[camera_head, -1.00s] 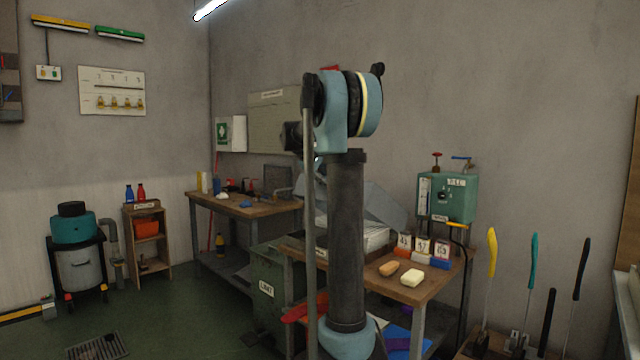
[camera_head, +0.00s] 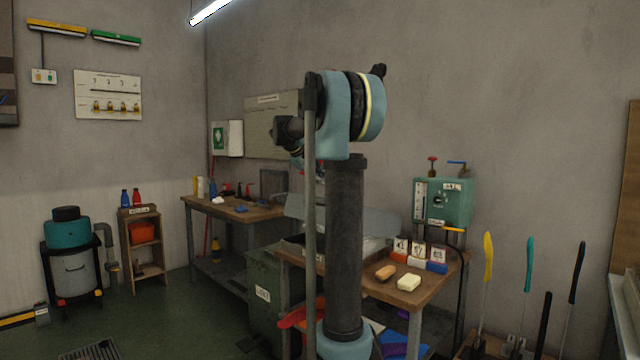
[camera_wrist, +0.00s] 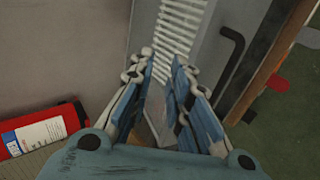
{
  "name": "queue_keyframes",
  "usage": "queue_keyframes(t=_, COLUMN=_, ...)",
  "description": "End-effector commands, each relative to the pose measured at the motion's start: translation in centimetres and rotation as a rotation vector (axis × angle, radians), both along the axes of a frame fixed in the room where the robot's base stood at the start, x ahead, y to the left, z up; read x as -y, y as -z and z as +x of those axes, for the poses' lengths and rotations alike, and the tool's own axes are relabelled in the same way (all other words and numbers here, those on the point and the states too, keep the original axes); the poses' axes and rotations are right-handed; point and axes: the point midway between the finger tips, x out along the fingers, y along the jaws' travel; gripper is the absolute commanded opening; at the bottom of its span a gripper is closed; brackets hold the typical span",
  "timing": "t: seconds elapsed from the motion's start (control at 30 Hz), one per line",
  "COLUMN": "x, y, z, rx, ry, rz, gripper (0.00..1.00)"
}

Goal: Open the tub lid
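The grey metal tub (camera_head: 373,246) stands on the wooden bench behind my arm. Its grey lid panel (camera_head: 370,221) stands raised and tilted above it, partly hidden by my arm. In the wrist view, my gripper (camera_wrist: 165,60) points at a grey metal surface with white slats (camera_wrist: 180,25). Its blue-padded fingers are apart, with no clear object held between them. A black bent handle (camera_wrist: 232,65) lies to the right of the fingers. I cannot tell whether a finger touches the lid. In the head view the fingers are mostly hidden behind my arm.
The bench (camera_head: 425,285) holds an orange block (camera_head: 386,272), a cream block (camera_head: 409,283) and number cards (camera_head: 420,252). A green control box (camera_head: 443,203) is behind it. A red container (camera_wrist: 40,130) is at the wrist view's left. Upright tools stand at the right.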

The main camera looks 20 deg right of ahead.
Motion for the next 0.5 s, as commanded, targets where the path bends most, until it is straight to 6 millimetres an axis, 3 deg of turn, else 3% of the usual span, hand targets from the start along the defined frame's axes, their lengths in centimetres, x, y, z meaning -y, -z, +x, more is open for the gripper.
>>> queue_keyframes(t=0.5, x=-1.9, y=-1.9, z=-1.2, rx=-0.001, ry=-0.001, rz=0.000, gripper=0.17)
